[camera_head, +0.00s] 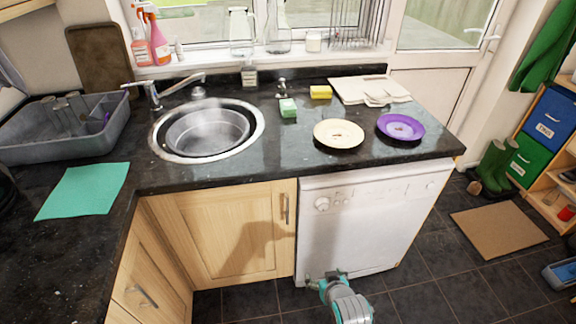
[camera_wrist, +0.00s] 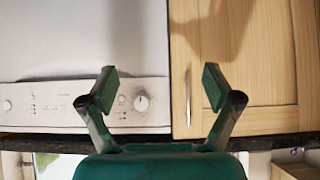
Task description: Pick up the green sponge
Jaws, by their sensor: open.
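The green sponge (camera_head: 288,108) lies on the dark granite counter (camera_head: 275,166), just right of the round sink and left of a yellow sponge. Its top looks pale green and its side darker green. My gripper (camera_wrist: 157,85) is open and empty in the wrist view, its two fingers spread in front of the white dishwasher and the wooden cabinet door. In the head view my arm (camera_head: 346,302) shows at the bottom, below the counter and in front of the dishwasher. The green sponge is not visible in the wrist view.
The sink (camera_head: 207,131) holds a steel basin. A yellow sponge (camera_head: 321,92), a cream plate (camera_head: 338,134) and a purple plate (camera_head: 400,127) sit on the counter. A faucet (camera_head: 170,90) stands behind the sink. The dishwasher (camera_head: 370,215) and cabinet door (camera_head: 228,233) are below the counter edge.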

